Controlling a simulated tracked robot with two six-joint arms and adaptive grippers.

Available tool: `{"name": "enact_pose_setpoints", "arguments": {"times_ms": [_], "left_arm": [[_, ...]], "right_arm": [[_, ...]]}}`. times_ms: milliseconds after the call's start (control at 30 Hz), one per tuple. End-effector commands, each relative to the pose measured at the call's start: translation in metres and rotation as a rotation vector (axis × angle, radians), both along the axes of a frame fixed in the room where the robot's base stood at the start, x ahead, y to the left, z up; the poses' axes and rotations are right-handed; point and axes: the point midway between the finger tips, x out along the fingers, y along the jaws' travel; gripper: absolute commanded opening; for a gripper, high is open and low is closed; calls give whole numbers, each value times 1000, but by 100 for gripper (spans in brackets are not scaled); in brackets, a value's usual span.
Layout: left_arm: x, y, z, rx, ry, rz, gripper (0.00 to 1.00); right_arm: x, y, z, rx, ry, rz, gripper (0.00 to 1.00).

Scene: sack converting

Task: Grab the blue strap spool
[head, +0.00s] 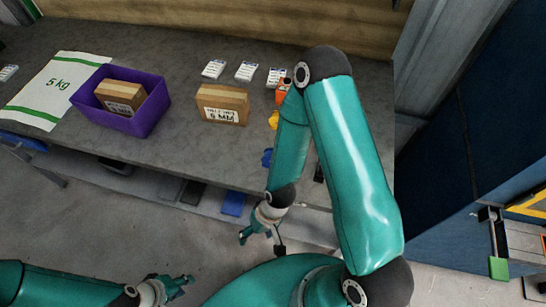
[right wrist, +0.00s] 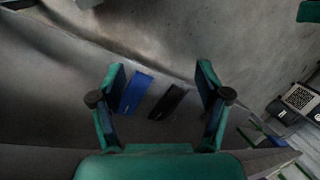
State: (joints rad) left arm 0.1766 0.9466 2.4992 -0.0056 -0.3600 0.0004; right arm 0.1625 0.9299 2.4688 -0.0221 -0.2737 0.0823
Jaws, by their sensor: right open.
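A small blue object (head: 267,157), possibly the blue strap spool, shows at the table's front edge in the head view. It is partly hidden behind my right arm. My right gripper (head: 260,241) is open and empty, in front of the table edge and below that object in the picture. In the right wrist view its fingers (right wrist: 162,80) are spread, with a flat blue item (right wrist: 135,93) and a flat black item (right wrist: 168,102) seen between them, farther off. My left gripper (head: 182,288) is at the bottom left, apart from the table, with its fingers apart and empty.
On the table (head: 190,150) stand a purple bin (head: 143,121) holding a carton, another carton (head: 222,104), and several white labelled packs (head: 246,71). Yellow (head: 274,120) and orange (head: 283,93) items sit beside my right arm. A blue item (head: 233,203) lies on the lower shelf.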

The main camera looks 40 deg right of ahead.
Motion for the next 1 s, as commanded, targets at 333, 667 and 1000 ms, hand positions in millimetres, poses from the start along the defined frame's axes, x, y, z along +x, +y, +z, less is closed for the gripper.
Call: {"name": "enact_pose_setpoints", "arguments": {"times_ms": [333, 667, 1000], "left_arm": [[0, 0, -12, 0, -1, 0, 35], [0, 0, -49, 0, 0, 0, 35], [0, 0, -72, 0, 0, 0, 35]], "right_arm": [[18, -26, 34, -63, 370, -210, 92], [99, -114, 154, -317, 374, -508, 92], [130, -154, 262, -336, 141, -661, 92]]}}
